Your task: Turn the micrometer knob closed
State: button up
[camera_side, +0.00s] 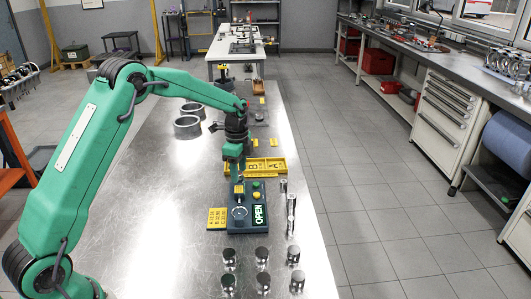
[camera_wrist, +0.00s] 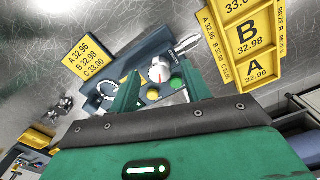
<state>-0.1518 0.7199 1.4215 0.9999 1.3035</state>
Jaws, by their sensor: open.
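The micrometer station is a dark blue block (camera_side: 247,222) with the word OPEN on its face, a metal ring and yellow and green buttons. It also shows in the wrist view (camera_wrist: 150,50). Its pale round knob (camera_wrist: 160,72) with a red line shows in the wrist view, between and beyond my two green fingers. I cannot see the knob clearly in the side view. My gripper (camera_wrist: 160,76) is open over the station, with one finger to each side of the knob. In the side view my gripper (camera_side: 237,178) points down at the station's far end. Contact with the knob cannot be told.
A yellow size card (camera_side: 217,218) lies left of the station. A yellow tray (camera_side: 262,167) marked with letters lies behind it. Metal cylinders (camera_side: 291,207) stand to the right, and several pistons (camera_side: 262,257) stand in front. Two large rings (camera_side: 187,126) lie back left.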

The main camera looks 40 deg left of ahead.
jog(key=shift+f, duration=0.25)
jog(key=c, duration=1)
